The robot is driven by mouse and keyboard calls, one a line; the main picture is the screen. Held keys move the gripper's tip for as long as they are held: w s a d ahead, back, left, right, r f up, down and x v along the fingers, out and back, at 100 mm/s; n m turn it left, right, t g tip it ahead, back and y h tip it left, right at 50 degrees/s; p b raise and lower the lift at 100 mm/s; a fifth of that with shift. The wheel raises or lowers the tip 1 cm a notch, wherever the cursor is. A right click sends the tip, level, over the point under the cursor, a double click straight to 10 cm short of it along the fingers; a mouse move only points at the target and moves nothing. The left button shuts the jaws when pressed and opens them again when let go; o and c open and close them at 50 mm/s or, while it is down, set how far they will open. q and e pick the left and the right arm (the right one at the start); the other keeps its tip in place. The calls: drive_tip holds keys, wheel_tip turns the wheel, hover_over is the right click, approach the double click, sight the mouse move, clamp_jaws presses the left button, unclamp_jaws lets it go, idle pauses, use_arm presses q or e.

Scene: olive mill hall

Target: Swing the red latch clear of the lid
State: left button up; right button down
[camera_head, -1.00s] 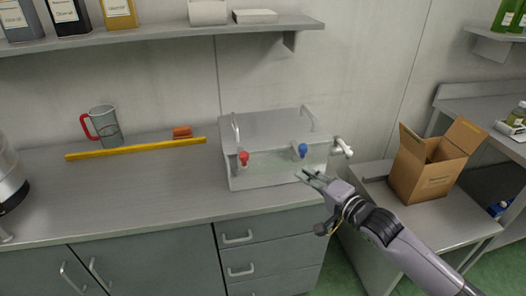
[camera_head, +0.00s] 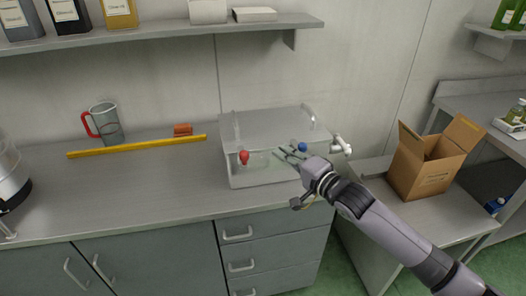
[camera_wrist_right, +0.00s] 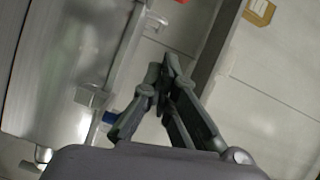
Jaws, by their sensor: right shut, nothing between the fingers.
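The red latch (camera_head: 244,157) is on the front left of the grey metal box with a lid (camera_head: 268,124), which stands on the counter. A blue latch (camera_head: 302,147) is on the box's front right. My right gripper (camera_head: 285,153) is in front of the box, between the two latches and nearer the blue one, with a gap to the red latch. In the right wrist view its fingers (camera_wrist_right: 165,78) are together and empty, and a blue part (camera_wrist_right: 110,117) shows beside them. My left gripper is out of view.
A white tap-like fitting (camera_head: 342,146) sticks out at the box's right side. An open cardboard box (camera_head: 430,170) stands right.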

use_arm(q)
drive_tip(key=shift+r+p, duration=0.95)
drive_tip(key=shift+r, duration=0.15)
use_arm(e)
drive_tip(key=shift+w+a+f, duration=0.15)
drive_tip(key=shift+w+a, duration=0.1)
drive_tip(key=shift+a, duration=0.7)
drive_tip(key=shift+w+a+f, duration=0.2)
drive_tip(key=shift+w+a, duration=0.1)
drive_tip(key=shift+a, duration=0.6)
drive_tip(key=shift+w+a+f, duration=0.15)
drive_tip(key=shift+w+a, duration=0.1)
drive_tip(key=shift+a, duration=0.7)
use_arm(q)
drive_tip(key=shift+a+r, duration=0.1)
use_arm(e)
drive_tip(key=shift+s, duration=0.1)
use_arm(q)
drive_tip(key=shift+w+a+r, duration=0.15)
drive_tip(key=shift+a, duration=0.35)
use_arm(e)
drive_tip(key=shift+s+a+m+t+h, duration=0.1)
drive_tip(key=shift+a+m+t+h, duration=0.15)
drive_tip(key=shift+m+t+h, duration=0.25)
